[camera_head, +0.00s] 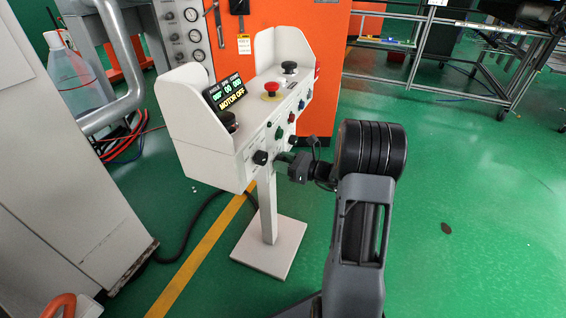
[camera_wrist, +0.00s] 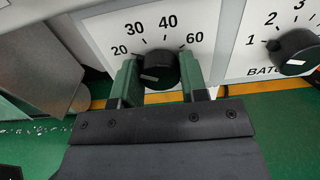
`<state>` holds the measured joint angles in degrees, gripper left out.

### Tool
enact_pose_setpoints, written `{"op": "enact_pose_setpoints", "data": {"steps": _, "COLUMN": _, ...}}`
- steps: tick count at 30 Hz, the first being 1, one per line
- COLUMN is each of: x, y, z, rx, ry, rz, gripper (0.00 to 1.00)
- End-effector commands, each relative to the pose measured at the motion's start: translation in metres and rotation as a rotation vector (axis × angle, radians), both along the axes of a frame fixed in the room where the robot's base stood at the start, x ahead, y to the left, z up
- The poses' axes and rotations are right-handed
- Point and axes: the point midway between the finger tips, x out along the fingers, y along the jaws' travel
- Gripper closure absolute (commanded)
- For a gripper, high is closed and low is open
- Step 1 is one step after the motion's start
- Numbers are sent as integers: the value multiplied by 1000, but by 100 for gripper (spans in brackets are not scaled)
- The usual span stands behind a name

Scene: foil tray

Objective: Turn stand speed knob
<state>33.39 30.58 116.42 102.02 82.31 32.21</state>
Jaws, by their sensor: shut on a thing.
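The control stand (camera_head: 225,150) is a white console on a post. In the wrist view the black speed knob (camera_wrist: 158,72) sits on a white dial marked 20, 30, 40 and 60. My gripper (camera_wrist: 160,78) has one green finger on each side of this knob and is shut on it. The fingers are too small there to make out.
A second black knob (camera_wrist: 298,52), with a label starting "BATC", is just right. A red mushroom button (camera_head: 271,87) and a display (camera_head: 231,91) reading "MOTOR OFF" are on top. An orange cabinet (camera_head: 320,50) stands behind. Green floor at right is mostly open.

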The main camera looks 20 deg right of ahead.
Motion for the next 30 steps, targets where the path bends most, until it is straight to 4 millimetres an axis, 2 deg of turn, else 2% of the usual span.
{"op": "enact_pose_setpoints", "data": {"steps": 11, "x": -1, "y": 0, "z": 6, "rx": 108, "ry": 101, "rz": 7, "gripper": 84}}
{"op": "enact_pose_setpoints", "data": {"steps": 30, "x": -1, "y": 0, "z": 6, "rx": 549, "ry": 505, "rz": 4, "gripper": 84}}
